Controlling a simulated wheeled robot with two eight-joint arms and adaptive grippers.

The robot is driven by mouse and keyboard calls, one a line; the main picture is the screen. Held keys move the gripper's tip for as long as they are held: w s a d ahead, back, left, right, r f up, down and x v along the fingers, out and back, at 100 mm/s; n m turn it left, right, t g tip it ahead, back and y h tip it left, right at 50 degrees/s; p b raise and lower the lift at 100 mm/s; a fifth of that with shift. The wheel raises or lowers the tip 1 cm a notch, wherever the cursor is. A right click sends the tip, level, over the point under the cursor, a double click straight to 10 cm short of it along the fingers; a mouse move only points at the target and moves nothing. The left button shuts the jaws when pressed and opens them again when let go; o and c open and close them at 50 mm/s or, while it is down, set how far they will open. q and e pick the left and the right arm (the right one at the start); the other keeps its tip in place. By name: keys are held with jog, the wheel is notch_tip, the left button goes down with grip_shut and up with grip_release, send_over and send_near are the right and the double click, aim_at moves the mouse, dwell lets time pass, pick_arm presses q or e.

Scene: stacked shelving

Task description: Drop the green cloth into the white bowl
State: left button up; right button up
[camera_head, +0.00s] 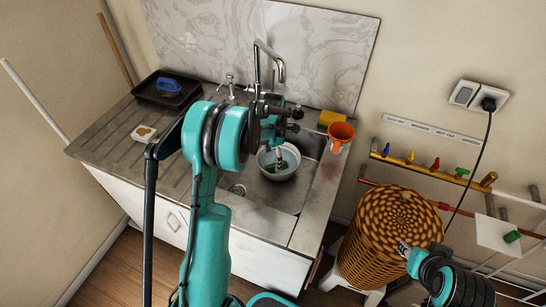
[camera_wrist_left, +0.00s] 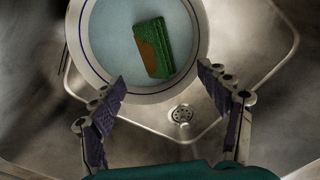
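The white bowl (camera_head: 291,151) stands in the sink basin and also shows in the left wrist view (camera_wrist_left: 83,52). The green cloth (camera_wrist_left: 152,47) lies inside it, a blocky green piece with a brown patch; a bit of green (camera_head: 284,167) shows in the head view. My left gripper (camera_head: 279,150) is over the bowl. In the left wrist view its two fingers (camera_wrist_left: 162,80) are spread apart with nothing between them, at the bowl's near rim. My right gripper (camera_head: 405,249) is low at the right, far from the bowl; its fingers are too small to read.
The tap (camera_head: 270,60) rises behind the basin. An orange cup (camera_head: 340,133) and a yellow sponge (camera_head: 332,118) stand right of the sink. A black tray (camera_head: 167,90) with a blue brush is at the left. A wicker basket (camera_head: 375,260) stands near my right arm.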

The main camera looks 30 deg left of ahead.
aim_at(273, 166)
pick_arm(q)
jog(key=shift+r, duration=0.2)
notch_tip(273, 166, up, 13)
jog(key=p, duration=0.5)
jog(key=s+d+r+m+t, duration=0.3)
jog(key=s+d+r+m, duration=0.4)
jog(key=s+r+m, duration=0.4)
jog(key=s+d+f+m+t, duration=0.1)
jog(key=s+d+m+t, duration=0.1)
jog(key=s+m, duration=0.4)
jog(key=s+d+f+m+t, duration=0.2)
jog(key=s+m, duration=0.4)
jog(key=m, duration=0.4)
jog(key=shift+s+d+m, duration=0.3)
jog(key=shift+s+d, duration=0.1)
jog(key=shift+d, duration=0.2)
jog(key=shift+f, duration=0.1)
